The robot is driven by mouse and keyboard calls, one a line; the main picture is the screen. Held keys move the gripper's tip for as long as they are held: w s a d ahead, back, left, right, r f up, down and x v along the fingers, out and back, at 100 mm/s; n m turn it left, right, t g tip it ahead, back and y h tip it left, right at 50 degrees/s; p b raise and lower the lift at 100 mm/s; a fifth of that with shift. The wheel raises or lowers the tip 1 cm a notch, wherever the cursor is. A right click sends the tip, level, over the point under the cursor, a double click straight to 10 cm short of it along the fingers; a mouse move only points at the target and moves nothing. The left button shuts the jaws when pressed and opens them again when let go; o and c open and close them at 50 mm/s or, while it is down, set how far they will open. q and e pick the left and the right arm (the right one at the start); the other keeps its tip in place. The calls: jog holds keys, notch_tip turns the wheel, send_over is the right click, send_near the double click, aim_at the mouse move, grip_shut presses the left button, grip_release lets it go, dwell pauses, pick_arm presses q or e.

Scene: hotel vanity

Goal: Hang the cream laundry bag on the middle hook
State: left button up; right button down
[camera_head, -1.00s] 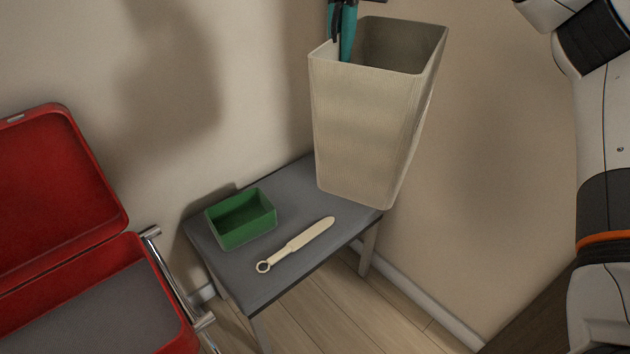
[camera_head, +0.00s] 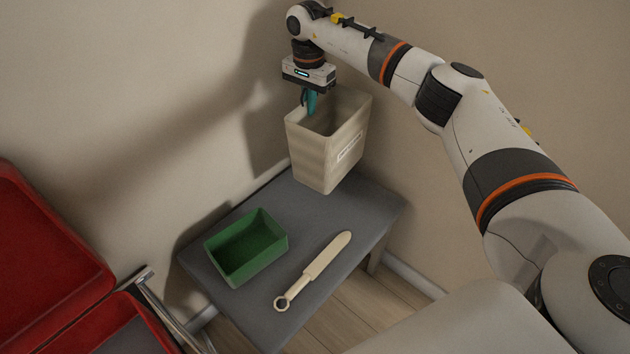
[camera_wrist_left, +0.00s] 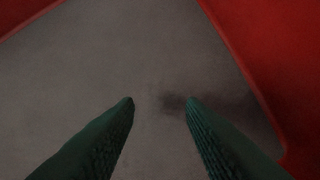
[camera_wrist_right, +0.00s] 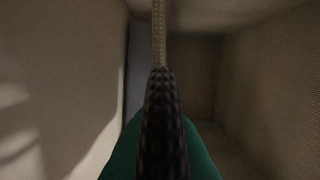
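The cream laundry bag (camera_head: 322,160) is a stiff, open-topped, upright box with a small label on its right face. It is near the wall, at the back of the grey table; I cannot tell whether its base touches the tabletop. My right gripper (camera_head: 309,104) is shut on the bag's left rim from above. In the right wrist view the gripper (camera_wrist_right: 160,75) has the thin bag wall (camera_wrist_right: 158,30) between its fingers, with the bag's inside to the right. My left gripper (camera_wrist_left: 160,102) is open and empty over a grey surface with red edges. No hook is in view.
The grey table (camera_head: 235,295) carries a green open box (camera_head: 270,262) and a cream flat tool with a ring end (camera_head: 322,262). A red open case (camera_head: 50,250) with a metal bar (camera_head: 165,305) stands at left. My right arm crosses the right side.

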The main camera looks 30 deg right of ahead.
pick_arm(q)
jog(key=shift+s+d+r, duration=0.15)
jog(key=shift+d, duration=0.3)
pick_arm(e)
jog(key=shift+w+d+f, duration=0.2)
jog(key=shift+f, duration=0.25)
pick_arm(q)
jog(key=shift+s, duration=0.1)
pick_arm(e)
jog(key=shift+s+r, duration=0.1)
